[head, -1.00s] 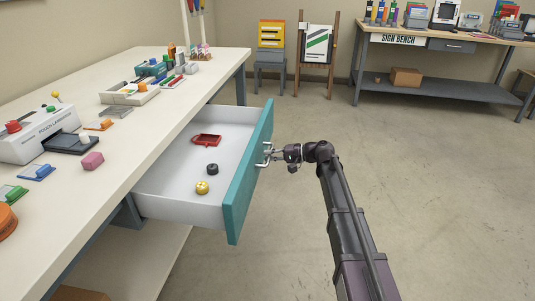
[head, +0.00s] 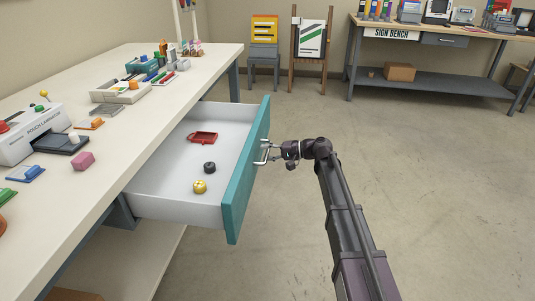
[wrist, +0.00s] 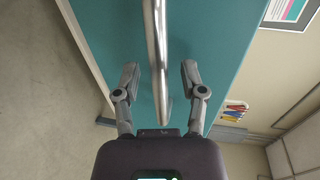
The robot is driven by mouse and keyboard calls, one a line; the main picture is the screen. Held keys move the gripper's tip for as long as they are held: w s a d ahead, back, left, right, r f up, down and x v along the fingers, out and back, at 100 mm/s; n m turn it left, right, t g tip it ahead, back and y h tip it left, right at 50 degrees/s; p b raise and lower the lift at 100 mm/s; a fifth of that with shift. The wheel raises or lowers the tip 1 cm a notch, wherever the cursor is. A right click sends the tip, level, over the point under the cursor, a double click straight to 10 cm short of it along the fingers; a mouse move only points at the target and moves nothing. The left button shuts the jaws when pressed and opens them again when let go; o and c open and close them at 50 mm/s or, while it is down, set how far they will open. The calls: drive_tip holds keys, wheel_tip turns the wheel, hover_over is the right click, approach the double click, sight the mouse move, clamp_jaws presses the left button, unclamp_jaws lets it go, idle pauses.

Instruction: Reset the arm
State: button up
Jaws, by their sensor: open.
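My gripper (head: 274,152) is at the outer side of the teal drawer front (head: 247,170), by its metal handle (head: 264,151). In the wrist view, the two fingers of my gripper (wrist: 161,82) are spread apart. The handle bar (wrist: 157,50) runs between them with a gap on each side. The teal drawer front (wrist: 215,30) lies behind the handle. My arm reaches in from the lower right of the head view. The drawer (head: 190,210) is pulled open.
In the drawer lie a red tray-like piece (head: 203,137), a black round piece (head: 209,167) and a yellow round piece (head: 200,187). The white bench (head: 120,130) stands left, with a laminator (head: 32,132). The floor (head: 420,190) to the right is clear. A sign bench (head: 430,80) stands behind.

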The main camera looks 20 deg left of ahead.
drive_tip(key=shift+s+d+r+p, duration=0.2)
drive_tip(key=shift+s+d+p, duration=0.1)
drive_tip(key=shift+s+p, duration=0.15)
drive_tip(key=s+d+f+t+h, duration=0.1)
drive_tip(key=s+d+f+h, duration=0.5)
drive_tip(key=d, duration=0.7)
drive_tip(key=s+d+f+m+h, duration=0.1)
drive_tip(key=s+d+f+h, duration=0.3)
drive_tip(key=s+d, duration=0.7)
drive_tip(key=s+d+f+t+h, duration=0.1)
drive_tip(key=s+d+f+h, duration=0.35)
drive_tip(key=d, duration=1.15)
wheel_tip(320, 180, up, 34)
drive_tip(key=p, duration=3.3)
drive_tip(key=shift+w+a+f+h, duration=0.2)
drive_tip(key=shift+w+h, duration=0.1)
drive_tip(key=shift+h, duration=0.15)
drive_tip(key=shift+a, duration=0.15)
